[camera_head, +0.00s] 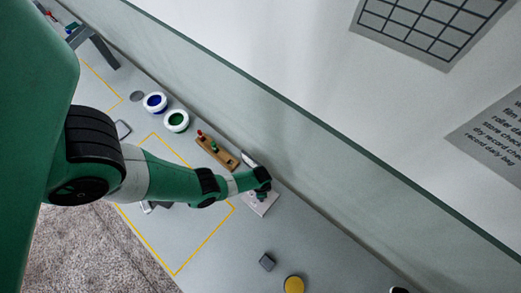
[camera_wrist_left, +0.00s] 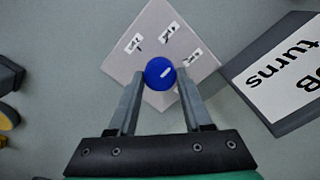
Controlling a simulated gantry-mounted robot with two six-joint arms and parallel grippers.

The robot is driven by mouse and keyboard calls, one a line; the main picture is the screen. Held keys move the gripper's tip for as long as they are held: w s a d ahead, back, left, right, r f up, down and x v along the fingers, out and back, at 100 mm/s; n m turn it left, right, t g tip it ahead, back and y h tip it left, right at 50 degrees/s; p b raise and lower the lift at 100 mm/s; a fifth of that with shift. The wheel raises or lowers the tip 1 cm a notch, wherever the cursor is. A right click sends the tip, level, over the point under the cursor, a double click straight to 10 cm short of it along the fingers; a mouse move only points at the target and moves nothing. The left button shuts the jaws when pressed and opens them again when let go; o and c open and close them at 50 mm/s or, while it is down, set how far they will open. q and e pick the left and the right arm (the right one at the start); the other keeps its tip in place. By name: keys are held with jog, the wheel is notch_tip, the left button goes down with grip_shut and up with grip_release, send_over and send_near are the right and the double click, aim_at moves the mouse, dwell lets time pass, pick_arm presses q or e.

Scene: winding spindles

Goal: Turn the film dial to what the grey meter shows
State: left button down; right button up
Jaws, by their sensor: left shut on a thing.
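The film dial is a blue round knob (camera_wrist_left: 156,82) with a white mark, on a pale square plate (camera_wrist_left: 125,67) with three small labels. The white mark points up and right, roughly toward the rightmost label (camera_wrist_left: 190,57); the labels are too small to read surely. My left gripper (camera_wrist_left: 160,80) is shut on the knob, a finger on each side. In the head view my left gripper (camera_head: 263,190) is over the pale plate (camera_head: 262,207) and hides the knob. A dark grey block (camera_wrist_left: 258,58) with a white card reading "turns" stands right of the plate; whether it is the meter I cannot tell.
A wooden strip with coloured pegs (camera_head: 217,151), a green-centred round pot (camera_head: 176,120) and a blue-centred one (camera_head: 155,102) stand along the wall. A dark square block (camera_head: 267,262) and a yellow disc (camera_head: 293,284) lie nearer. The bench inside the yellow outline is partly clear.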

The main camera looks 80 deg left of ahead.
pick_arm(q)
jog(key=m, duration=0.6)
jog(key=shift+m, duration=0.3)
dwell(0.4)
jog(key=shift+c, duration=1.9)
grip_release()
jog(key=shift+o, duration=0.3)
jog(key=shift+r, duration=0.1)
